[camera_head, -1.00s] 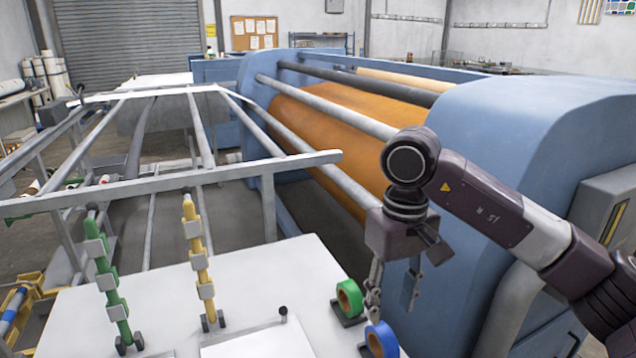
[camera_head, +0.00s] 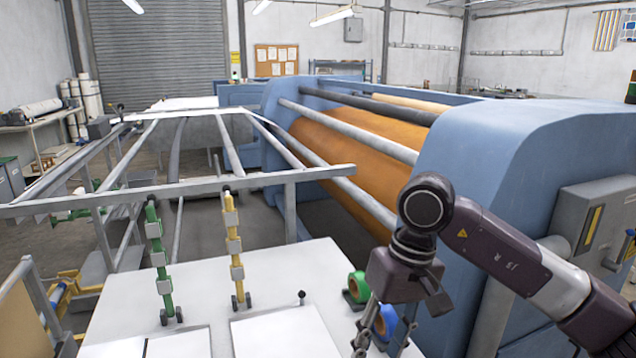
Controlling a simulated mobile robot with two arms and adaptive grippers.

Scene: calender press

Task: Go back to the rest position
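My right arm comes in from the right, and its gripper (camera_head: 384,335) hangs down over the right edge of the white table (camera_head: 262,270). Its fingers are apart, and I see nothing between them. My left gripper is out of the picture.
The blue calender press (camera_head: 520,150) with its orange roller (camera_head: 350,155) stands close behind my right arm. A green strip (camera_head: 158,258) and a yellow strip (camera_head: 233,245) stand on the table. A grey rail frame (camera_head: 180,190) lies behind it.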

